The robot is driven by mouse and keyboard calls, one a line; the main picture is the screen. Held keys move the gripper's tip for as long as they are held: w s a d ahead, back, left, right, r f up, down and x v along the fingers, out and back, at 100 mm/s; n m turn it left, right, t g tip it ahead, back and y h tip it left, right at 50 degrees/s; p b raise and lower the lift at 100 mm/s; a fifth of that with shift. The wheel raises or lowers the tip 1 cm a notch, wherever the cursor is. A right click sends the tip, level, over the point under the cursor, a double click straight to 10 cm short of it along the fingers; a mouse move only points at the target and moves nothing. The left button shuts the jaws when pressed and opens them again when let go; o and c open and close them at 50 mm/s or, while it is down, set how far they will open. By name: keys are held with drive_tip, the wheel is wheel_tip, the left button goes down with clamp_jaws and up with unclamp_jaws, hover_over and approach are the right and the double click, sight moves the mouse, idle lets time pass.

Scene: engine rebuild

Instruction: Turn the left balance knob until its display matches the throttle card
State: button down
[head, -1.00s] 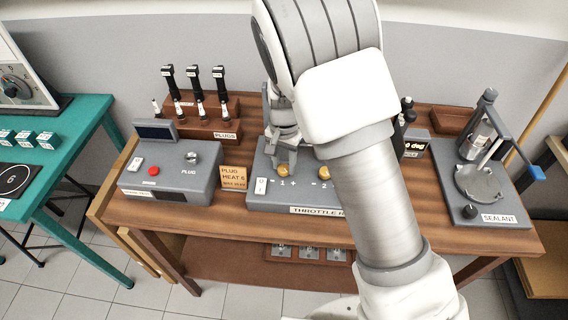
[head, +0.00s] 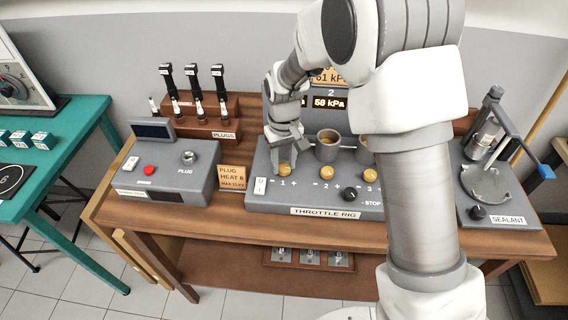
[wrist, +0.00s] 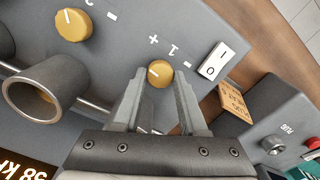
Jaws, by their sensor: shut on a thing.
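The left balance knob, a small brass knob marked 1 (wrist: 160,74), is on the sloped front of the grey throttle rig (head: 262,201). My gripper (head: 285,166) points down at it, and in the wrist view its two fingers (wrist: 160,82) are closed on either side of the knob. A pale pointer line shows on the knob. The left display (head: 304,101) is mostly hidden behind my arm, so its reading cannot be read. Display 2 (head: 329,103) reads 58 kPa. The throttle card (head: 328,77) above it is partly covered by my arm; "61 kPa" shows on its lower line.
Knob 2 (head: 327,173) and knob 3 (head: 368,172) sit to the right, with a black stop knob (head: 349,194). A white switch (wrist: 216,61) is close beside knob 1. The plug tester (head: 165,172) and plug heat card (head: 232,177) stand left. The sealant stand (head: 490,185) is right.

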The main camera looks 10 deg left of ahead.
sight(284, 166)
drive_tip(key=shift+n, duration=0.6)
drive_tip(key=shift+c, duration=2.2)
unclamp_jaws()
wheel_tip(284, 166, up, 18)
drive_tip(key=shift+f, duration=0.25)
